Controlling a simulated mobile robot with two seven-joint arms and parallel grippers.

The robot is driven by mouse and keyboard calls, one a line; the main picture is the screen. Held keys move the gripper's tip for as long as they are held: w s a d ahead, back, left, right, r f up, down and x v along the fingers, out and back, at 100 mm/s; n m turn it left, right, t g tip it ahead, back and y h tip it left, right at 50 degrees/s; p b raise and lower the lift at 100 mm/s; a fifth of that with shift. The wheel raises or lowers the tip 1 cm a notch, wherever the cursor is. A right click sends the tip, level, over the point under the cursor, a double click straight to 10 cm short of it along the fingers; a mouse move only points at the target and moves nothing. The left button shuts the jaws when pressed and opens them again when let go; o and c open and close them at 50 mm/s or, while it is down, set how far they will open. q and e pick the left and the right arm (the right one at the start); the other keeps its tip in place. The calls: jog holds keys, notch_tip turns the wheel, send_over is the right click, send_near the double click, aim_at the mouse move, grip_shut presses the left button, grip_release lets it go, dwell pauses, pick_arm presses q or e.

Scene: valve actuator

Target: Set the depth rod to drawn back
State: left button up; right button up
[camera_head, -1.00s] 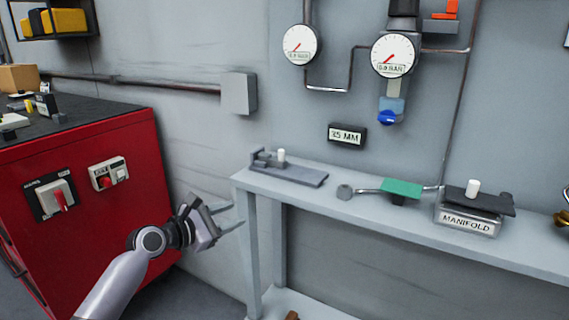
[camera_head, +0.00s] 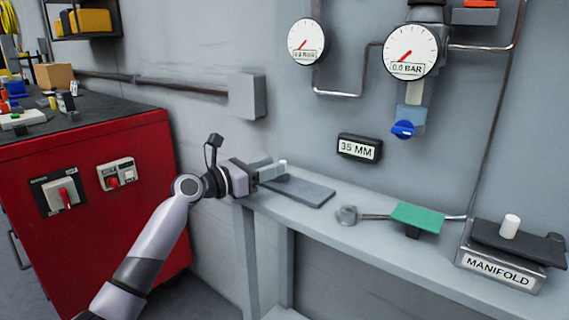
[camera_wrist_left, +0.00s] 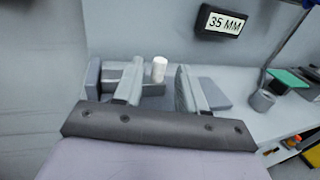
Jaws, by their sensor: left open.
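The depth rod device is a grey slide on a flat grey base plate (camera_head: 305,191) at the left end of the wall shelf. A white upright peg (camera_head: 283,167) stands on it. My left gripper (camera_head: 275,171) is at the device, open, and partly covers it in the head view. In the left wrist view the white peg (camera_wrist_left: 159,69) shows between my two fingers, near their tips, with a visible gap to the right finger. Whether the left finger touches it I cannot tell. A black display (camera_head: 359,148) above reads 35 MM. My right gripper is not in view.
On the shelf (camera_head: 375,235) to the right are a green plate with a lever (camera_head: 417,217) and a MANIFOLD block (camera_head: 500,268) with another white peg. Two gauges and pipes hang above. A red cabinet (camera_head: 90,215) stands left. A grey wall box (camera_head: 247,96) is above the arm.

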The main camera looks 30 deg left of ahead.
aim_at(299, 187)
pick_arm(q)
jog(key=x, duration=0.3)
jog(key=shift+w, duration=0.15)
jog(key=shift+w+d, duration=0.2)
jog(key=shift+w, duration=0.35)
grip_shut()
jog(key=shift+d+r+p, duration=0.1)
jog(key=shift+d+p, duration=0.3)
jog(key=shift+d, duration=0.05)
jog(key=d+p, duration=0.2)
jog(key=p, duration=0.1)
jog(key=shift+d+r, duration=0.1)
jog(key=shift+d, duration=0.25)
jog(key=shift+s+d+p, duration=0.2)
jog(key=shift+d+p, duration=0.35)
jog(key=shift+d+f, duration=0.15)
jog(key=shift+f, duration=0.15)
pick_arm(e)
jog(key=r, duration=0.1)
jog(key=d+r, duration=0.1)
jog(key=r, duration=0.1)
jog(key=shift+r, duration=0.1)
